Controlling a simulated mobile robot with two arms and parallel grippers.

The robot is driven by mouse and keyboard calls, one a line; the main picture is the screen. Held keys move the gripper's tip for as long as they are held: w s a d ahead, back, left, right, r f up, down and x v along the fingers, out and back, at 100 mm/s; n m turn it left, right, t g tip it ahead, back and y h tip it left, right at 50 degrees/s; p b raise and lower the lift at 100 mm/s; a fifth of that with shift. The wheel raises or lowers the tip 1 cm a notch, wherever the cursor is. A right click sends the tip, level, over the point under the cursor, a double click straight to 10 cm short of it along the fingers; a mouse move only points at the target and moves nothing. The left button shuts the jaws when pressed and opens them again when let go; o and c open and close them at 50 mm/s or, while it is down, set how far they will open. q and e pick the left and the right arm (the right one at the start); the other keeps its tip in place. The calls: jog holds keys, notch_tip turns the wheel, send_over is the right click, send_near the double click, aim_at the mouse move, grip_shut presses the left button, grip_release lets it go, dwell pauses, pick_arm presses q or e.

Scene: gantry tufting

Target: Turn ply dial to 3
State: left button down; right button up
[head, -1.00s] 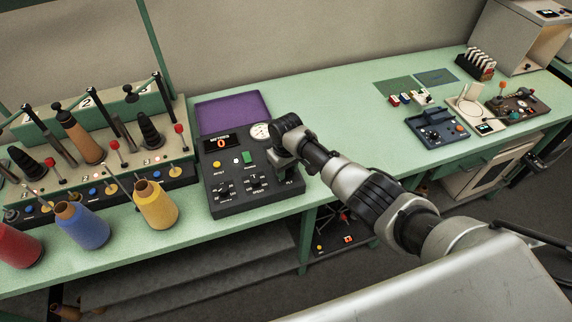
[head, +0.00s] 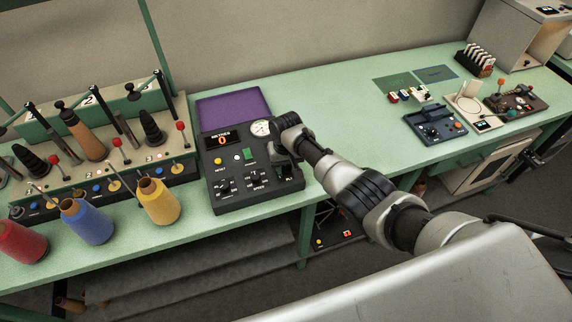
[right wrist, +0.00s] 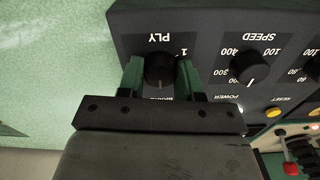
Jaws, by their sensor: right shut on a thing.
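The ply dial (right wrist: 160,70) is a dark round knob on the black control panel (head: 235,203), under the upside-down PLY label in the right wrist view. My right gripper (right wrist: 159,74) is shut on it, one green finger on each side. A "1" shows beside the dial; its other marks are hidden by the fingers, and I cannot tell where its pointer stands. In the head view my right gripper (head: 283,158) reaches down on the panel's right side and covers the dial. My left gripper is not in view.
The speed dial (right wrist: 250,68) is close beside the ply dial. The panel also has a metres display (head: 221,140) reading 0, a gauge (head: 260,128) and a green button (head: 249,154). A purple tray (head: 233,106) lies behind; a yellow cone (head: 158,202) stands to the left.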

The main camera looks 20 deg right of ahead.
aim_at(286, 167)
jog(key=o, duration=0.9)
notch_tip(286, 167, up, 11)
jog(key=shift+f+b, duration=0.1)
jog(key=shift+b, duration=0.3)
